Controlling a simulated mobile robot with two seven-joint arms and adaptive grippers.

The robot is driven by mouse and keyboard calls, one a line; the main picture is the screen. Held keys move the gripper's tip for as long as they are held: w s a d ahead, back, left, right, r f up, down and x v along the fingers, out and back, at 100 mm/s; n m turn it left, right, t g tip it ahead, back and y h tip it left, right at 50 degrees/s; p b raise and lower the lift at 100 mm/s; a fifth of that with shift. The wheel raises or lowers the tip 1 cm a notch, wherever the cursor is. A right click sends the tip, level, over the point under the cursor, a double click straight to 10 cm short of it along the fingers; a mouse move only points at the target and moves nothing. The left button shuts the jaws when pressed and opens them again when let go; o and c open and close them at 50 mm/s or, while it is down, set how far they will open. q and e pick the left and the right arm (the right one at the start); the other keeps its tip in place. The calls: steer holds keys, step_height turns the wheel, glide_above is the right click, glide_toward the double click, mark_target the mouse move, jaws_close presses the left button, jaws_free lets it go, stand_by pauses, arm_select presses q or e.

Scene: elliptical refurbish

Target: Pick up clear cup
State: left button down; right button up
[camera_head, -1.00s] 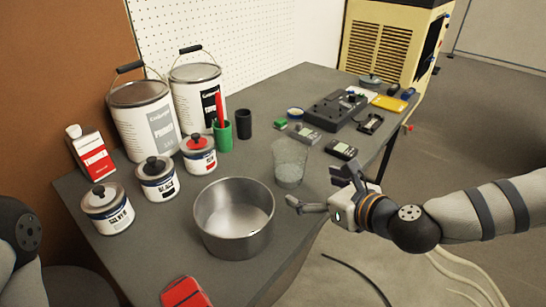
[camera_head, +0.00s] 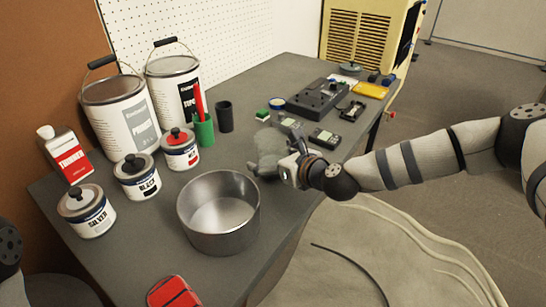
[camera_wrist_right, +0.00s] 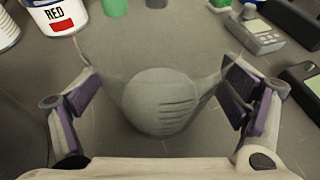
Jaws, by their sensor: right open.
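The clear cup (camera_head: 266,146) stands on the grey table, behind and right of the metal pot. In the right wrist view the cup (camera_wrist_right: 160,62) is see-through and fills the space between the finger pads. My right gripper (camera_head: 278,153) is open, with one finger on either side of the cup. In the right wrist view a gap shows on the left side, while the right pad is close to the cup's edge; I cannot tell if it touches. In the head view the gripper hides part of the cup. My left gripper is out of view.
A metal pot (camera_head: 219,245) stands in front of the cup. Small paint cans (camera_head: 137,178) and a green holder (camera_head: 203,133) are to the left. Grey meters (camera_head: 324,138) and a dark device (camera_head: 316,99) lie behind. The table's right edge runs under my right arm.

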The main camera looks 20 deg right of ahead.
steer(key=c, duration=1.4)
steer(key=shift+o, duration=0.2)
steer(key=shift+r, duration=0.1)
